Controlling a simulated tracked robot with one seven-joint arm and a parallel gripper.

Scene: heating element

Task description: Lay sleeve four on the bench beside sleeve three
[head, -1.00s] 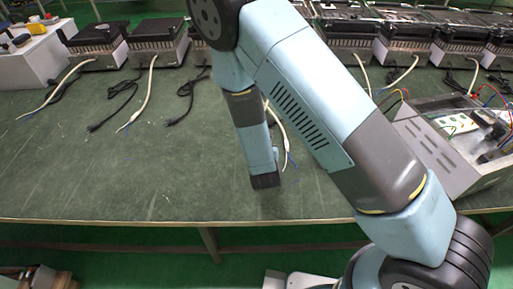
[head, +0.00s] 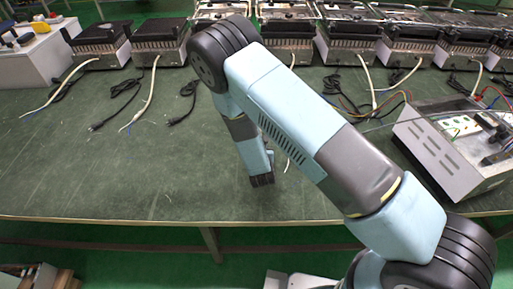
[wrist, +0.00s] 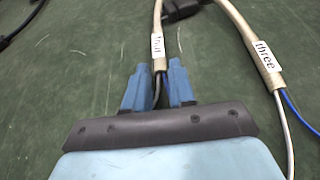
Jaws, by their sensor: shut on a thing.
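In the wrist view my gripper (wrist: 160,88) is shut on the lower end of the cream sleeve with a label reading "four" (wrist: 157,45), at the top middle. The sleeve runs up from between the blue fingers, and a dark wire end shows between them. Sleeve three (wrist: 265,57), labelled "three", lies to the right on the green bench (wrist: 60,95), apart from sleeve four at the labels, with blue and white wires at its lower end. Whether sleeve four touches the bench is unclear. In the head view my arm hides most of the gripper.
Black-topped heating units (head: 160,42) stand in a row along the back, with cables and black plugs (head: 183,105) lying in front. A grey metal box with sockets (head: 440,150) stands at the right. The left front bench (head: 90,180) is clear.

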